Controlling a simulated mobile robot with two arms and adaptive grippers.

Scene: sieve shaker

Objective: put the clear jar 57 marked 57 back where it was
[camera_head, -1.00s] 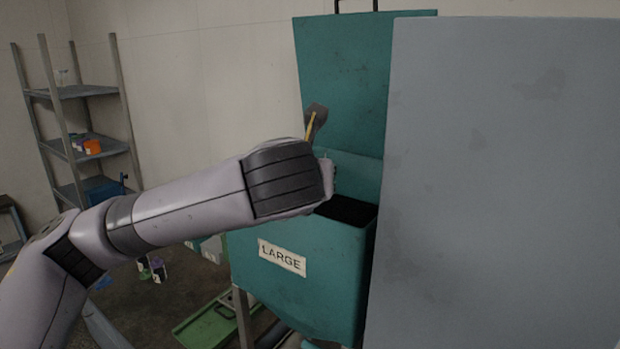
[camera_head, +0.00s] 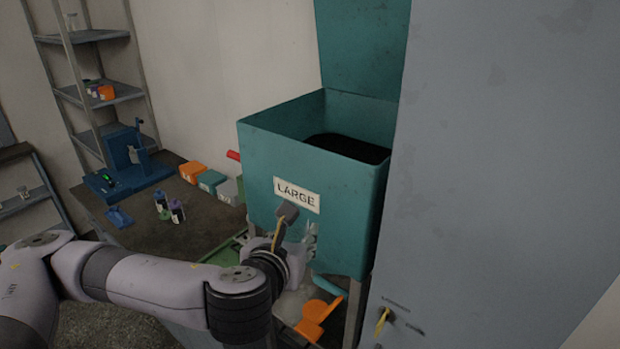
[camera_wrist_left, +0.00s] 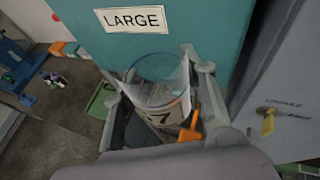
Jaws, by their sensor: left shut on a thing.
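The clear jar 57 (camera_wrist_left: 160,92) is between the fingers of my left gripper (camera_wrist_left: 158,78) in the left wrist view. The gripper is shut on the jar. My right gripper is not in view.
A big grey cabinet (camera_head: 480,150) stands close on the right, with a yellow-handled switch (camera_head: 382,321). An orange object (camera_head: 318,315) is below the gripper. A dark bench (camera_head: 150,222) at left holds a blue device (camera_head: 130,170), small bottles and coloured boxes. Shelves (camera_head: 95,92) stand behind.

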